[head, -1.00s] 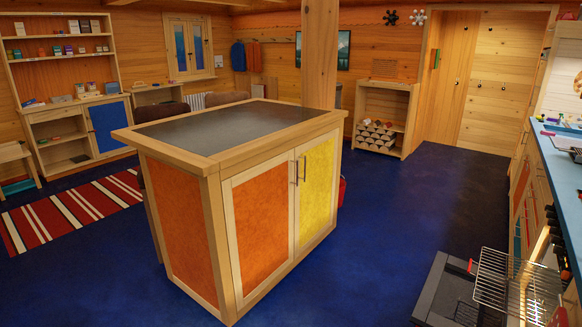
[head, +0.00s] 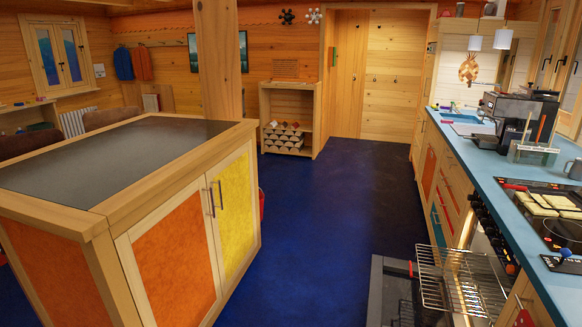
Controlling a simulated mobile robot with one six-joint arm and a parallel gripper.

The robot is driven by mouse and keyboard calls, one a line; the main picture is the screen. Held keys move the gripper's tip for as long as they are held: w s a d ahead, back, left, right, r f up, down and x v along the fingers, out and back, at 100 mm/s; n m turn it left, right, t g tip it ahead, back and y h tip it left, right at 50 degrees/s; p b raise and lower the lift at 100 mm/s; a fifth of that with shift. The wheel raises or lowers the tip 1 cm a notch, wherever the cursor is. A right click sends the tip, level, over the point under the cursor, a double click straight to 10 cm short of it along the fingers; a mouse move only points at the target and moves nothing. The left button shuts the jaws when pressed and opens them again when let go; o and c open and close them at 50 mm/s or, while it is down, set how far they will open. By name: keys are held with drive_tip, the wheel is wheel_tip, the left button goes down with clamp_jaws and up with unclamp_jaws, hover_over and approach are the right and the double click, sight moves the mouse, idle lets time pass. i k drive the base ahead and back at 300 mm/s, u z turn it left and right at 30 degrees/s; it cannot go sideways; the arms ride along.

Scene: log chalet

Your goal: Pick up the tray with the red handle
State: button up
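A short red handle (head: 514,187) shows on the blue counter at the right, at the left edge of a black cooking surface. It seems to belong to a small dark tray, but the tray's outline is too small and dark to make out. A second dark piece with a blue knob or handle (head: 565,253) lies nearer on the counter. My gripper is not in view.
An open oven door (head: 390,290) and pulled-out wire rack (head: 460,285) jut into the aisle. An island (head: 180,215) stands left, with clear blue floor (head: 320,230) between. Pale slabs (head: 550,203), a coffee machine (head: 517,125) and a mug (head: 574,168) occupy the counter.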

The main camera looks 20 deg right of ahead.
sight(540, 201)
drive_tip(key=z, duration=0.55)
drive_tip(key=i, duration=0.85)
drive_tip(key=z, duration=0.4)
